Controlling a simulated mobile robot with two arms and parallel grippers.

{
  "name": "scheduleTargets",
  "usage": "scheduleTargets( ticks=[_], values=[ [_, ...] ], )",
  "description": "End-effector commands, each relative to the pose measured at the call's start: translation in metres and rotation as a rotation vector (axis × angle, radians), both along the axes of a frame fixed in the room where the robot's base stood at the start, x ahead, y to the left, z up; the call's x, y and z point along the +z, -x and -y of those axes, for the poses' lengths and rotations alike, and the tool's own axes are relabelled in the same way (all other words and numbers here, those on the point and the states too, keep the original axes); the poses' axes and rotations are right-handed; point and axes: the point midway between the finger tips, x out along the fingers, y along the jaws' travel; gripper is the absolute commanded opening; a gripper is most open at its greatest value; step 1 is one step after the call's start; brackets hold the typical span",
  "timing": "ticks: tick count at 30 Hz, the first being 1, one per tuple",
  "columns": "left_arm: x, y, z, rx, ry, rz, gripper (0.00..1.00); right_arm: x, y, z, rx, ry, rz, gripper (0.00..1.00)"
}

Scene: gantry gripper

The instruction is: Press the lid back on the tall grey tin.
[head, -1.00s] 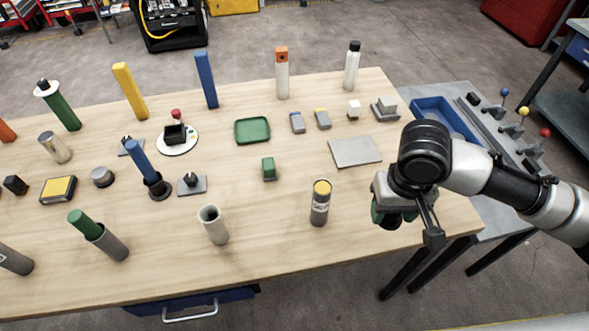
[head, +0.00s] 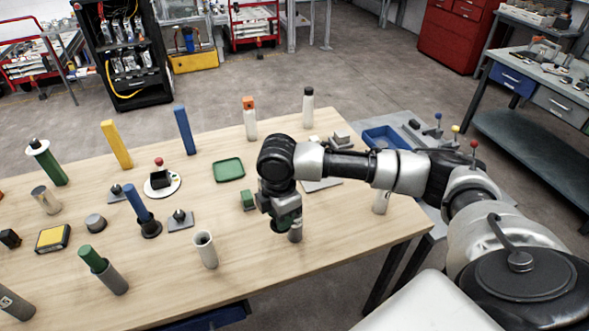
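My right gripper (head: 285,222) points down at the front right of the table. A dark green part shows at it; I cannot tell whether it is held or belongs to the gripper, and the fingertips are hidden. A grey cylindrical tin (head: 296,233) stands upright directly below or just behind the gripper, its top hidden. A grey tin with an open, dark mouth (head: 205,251) stands upright to the left, apart from the gripper. I cannot tell for sure which is the tall grey tin, and no loose lid is clearly identifiable. My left gripper is not in view.
A grey cylinder holding a green stick (head: 114,281) stands at the front left. A small green block (head: 247,202) and a green tray (head: 229,169) lie behind my gripper. A pale cylinder (head: 381,202) stands under my forearm.

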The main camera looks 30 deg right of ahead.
Motion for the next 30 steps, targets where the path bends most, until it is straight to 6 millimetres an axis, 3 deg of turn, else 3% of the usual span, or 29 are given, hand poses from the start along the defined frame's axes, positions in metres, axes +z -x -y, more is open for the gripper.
scheduleTargets(
  ticks=[1,10,18,24,30],
  values=[
    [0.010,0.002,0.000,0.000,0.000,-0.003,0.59,0.006,-0.006,0.006,0.106,-0.001,0.002,0.00],
    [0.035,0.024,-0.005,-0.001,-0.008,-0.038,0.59,0.015,-0.038,0.042,0.803,-0.009,0.017,0.00],
    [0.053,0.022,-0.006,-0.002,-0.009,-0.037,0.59,0.020,-0.057,0.071,1.313,-0.007,0.025,0.00],
    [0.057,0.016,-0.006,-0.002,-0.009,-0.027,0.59,0.019,-0.062,0.081,1.481,-0.006,0.026,0.00],
    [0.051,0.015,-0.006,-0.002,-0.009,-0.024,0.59,0.013,-0.063,0.082,1.504,-0.005,0.027,0.00]
  ],
)
